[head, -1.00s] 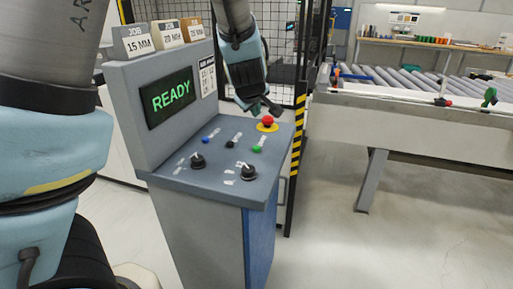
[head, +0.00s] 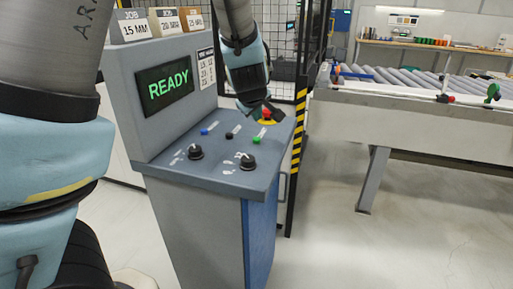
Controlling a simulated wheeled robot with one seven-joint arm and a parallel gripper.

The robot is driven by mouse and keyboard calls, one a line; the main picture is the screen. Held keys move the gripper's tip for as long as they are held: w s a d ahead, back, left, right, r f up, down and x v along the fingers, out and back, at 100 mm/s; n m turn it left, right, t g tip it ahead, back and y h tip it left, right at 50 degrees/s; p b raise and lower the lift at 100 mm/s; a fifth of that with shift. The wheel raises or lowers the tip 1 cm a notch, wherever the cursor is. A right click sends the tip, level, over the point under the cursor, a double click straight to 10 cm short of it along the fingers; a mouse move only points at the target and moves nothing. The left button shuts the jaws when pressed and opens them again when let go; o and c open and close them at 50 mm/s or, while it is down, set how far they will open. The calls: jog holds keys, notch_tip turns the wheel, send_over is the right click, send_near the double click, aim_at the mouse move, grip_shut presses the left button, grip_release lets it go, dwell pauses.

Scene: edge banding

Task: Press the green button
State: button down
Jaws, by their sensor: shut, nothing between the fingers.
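The green button (head: 257,140) sits on the sloped top of the grey control console (head: 215,178), on its right side. My gripper (head: 268,117) is shut and empty. It hangs just above the far right part of the panel, in front of the red emergency button (head: 266,113), which it partly hides. In the picture the fingertips are a little above and to the right of the green button. I cannot tell the exact gap to the panel.
A blue button (head: 204,132), a black button (head: 228,136) and two black knobs (head: 195,153) share the panel. The screen (head: 165,84) reads READY. A striped post (head: 298,130) stands close to the right. A roller conveyor (head: 410,85) is beyond.

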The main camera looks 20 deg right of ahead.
aim_at(256, 140)
jog(key=shift+f+b, duration=1.35)
jog(key=shift+f, duration=0.7)
jog(key=shift+f, duration=0.1)
jog(key=shift+f+b, duration=0.3)
dwell(0.3)
